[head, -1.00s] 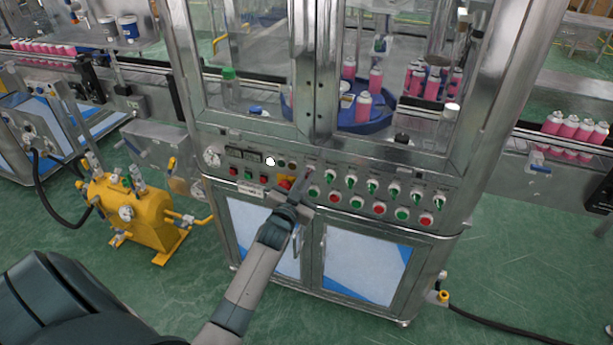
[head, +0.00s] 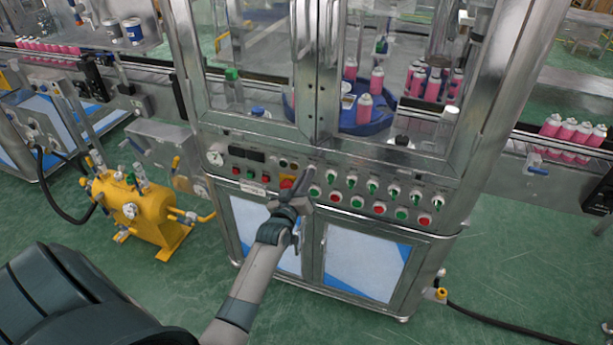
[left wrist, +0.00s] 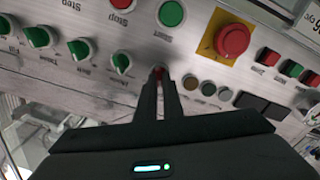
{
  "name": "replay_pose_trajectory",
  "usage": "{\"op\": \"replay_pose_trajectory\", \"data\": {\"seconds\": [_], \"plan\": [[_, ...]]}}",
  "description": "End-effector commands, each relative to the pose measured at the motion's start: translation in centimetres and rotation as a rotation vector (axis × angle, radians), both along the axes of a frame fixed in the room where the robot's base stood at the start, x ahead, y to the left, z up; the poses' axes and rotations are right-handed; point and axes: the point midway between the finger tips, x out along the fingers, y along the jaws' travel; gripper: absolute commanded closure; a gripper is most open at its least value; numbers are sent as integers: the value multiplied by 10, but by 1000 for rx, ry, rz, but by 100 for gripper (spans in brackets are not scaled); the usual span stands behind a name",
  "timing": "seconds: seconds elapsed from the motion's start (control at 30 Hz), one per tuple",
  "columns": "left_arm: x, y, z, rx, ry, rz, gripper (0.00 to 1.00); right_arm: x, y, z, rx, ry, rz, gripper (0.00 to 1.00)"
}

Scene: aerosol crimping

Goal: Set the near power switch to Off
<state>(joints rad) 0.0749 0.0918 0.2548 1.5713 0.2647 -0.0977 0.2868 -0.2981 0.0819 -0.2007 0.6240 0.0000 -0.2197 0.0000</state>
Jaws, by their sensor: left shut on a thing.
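The control panel (head: 330,190) of the steel machine is in front of me in the head view. My left gripper (head: 305,184) is at the panel, right of the red emergency button on its yellow plate (head: 287,182). My right gripper is in neither view.
Green selector knobs (left wrist: 80,48) sit close beside the fingers. A green start button (left wrist: 171,13) and the red emergency button (left wrist: 233,40) are near too. Glass doors rise above the panel; a yellow tank (head: 140,208) stands to the left.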

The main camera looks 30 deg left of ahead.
Motion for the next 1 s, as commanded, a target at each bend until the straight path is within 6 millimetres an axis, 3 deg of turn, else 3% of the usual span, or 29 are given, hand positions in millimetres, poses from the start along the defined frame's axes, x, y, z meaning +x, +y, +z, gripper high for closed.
{"op": "replay_pose_trajectory", "data": {"seconds": [0.6,0.63,0.7,1.0], "plan": [[0,0,-1,-60,-12,0,100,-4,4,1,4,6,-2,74],[0,0,-1,-60,-12,0,86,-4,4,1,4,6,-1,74],[0,0,-1,-59,-12,0,74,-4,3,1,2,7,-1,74],[-1,0,-1,-58,-13,0,74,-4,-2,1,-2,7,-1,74]]}}
